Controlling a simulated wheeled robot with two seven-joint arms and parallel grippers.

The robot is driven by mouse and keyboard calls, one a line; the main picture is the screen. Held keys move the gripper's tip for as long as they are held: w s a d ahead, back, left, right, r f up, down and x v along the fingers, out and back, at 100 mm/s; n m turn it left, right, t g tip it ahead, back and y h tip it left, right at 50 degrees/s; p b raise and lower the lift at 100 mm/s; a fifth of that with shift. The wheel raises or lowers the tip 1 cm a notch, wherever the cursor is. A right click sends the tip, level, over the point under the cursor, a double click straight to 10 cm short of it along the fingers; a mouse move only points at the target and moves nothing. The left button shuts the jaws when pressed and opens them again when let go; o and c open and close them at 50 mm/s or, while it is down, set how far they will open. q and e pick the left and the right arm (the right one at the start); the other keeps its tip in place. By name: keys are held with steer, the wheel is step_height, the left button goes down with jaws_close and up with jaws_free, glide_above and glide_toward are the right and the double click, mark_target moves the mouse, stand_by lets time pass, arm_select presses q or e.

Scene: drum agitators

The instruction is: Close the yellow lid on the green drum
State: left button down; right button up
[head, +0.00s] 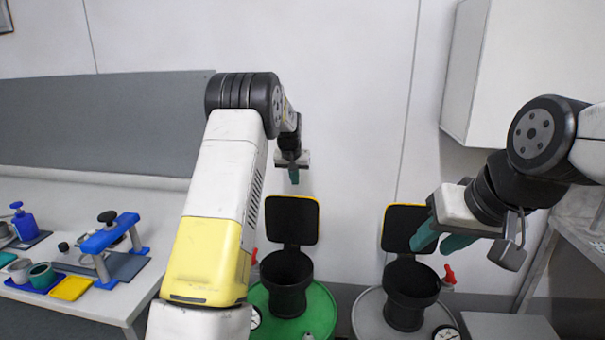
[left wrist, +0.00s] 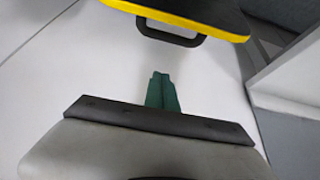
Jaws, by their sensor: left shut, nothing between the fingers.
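The green drum (head: 316,310) stands at the bottom centre of the head view, with a black cylindrical neck (head: 287,285) on top. Its lid (head: 291,221), black inside with a yellow rim, stands open and upright behind the neck. The left wrist view shows the lid's yellow edge (left wrist: 190,17) and a black handle (left wrist: 168,33) at the top. My left gripper (head: 294,178) is shut and empty, above the lid; its green fingers (left wrist: 162,92) are together, apart from the handle. My right gripper (head: 433,245) is open and empty, in front of the grey drum's lid.
A grey drum (head: 368,318) with a black neck (head: 410,292) and its own open lid (head: 401,229) stands to the right. A white table (head: 150,268) with a blue press (head: 110,237) and several small items is at the left. A white cabinet (head: 470,80) hangs at upper right.

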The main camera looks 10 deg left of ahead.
arm_select(q)
steer(key=shift+s+f, duration=0.4)
steer(key=shift+f, duration=0.25)
steer(key=shift+s+f, duration=0.35)
steer(key=shift+f, duration=0.3)
steer(key=shift+s+f, duration=0.4)
steer(key=shift+f, duration=0.25)
